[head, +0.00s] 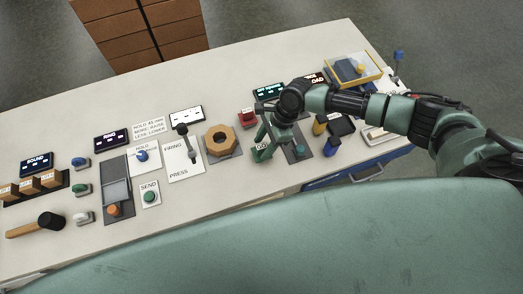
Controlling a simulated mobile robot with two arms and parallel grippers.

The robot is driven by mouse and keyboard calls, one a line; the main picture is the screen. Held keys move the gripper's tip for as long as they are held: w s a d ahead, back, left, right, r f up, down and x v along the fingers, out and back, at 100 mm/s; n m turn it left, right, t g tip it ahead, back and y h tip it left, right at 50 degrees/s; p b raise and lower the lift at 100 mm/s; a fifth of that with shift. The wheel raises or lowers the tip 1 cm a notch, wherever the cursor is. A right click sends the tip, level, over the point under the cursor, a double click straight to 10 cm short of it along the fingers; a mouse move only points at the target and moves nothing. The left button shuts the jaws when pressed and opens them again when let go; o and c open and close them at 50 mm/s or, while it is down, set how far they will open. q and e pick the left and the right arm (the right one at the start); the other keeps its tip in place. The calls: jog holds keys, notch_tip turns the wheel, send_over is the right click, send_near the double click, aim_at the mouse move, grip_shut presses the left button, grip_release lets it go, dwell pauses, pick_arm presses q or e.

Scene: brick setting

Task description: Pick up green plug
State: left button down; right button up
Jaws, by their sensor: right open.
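My right gripper (268,143) reaches in from the right over the middle-right of the table, with its jaws open and pointing down. It is low over the table, just right of the wooden ring and beside a dark plate (301,152). A small green piece (83,189) sits at the far left between a blue and a white one. My left gripper is out of view.
The wooden ring (220,140), a lever panel (185,160) and a green SEND button (149,197) lie left of the gripper. A yellow-framed tray (375,75) stands at the back right. A mallet (45,223) lies at the left. The table's back strip is mostly clear.

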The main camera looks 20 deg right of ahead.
jog(key=shift+x, duration=0.8)
grip_shut()
jog(key=shift+r, duration=0.1)
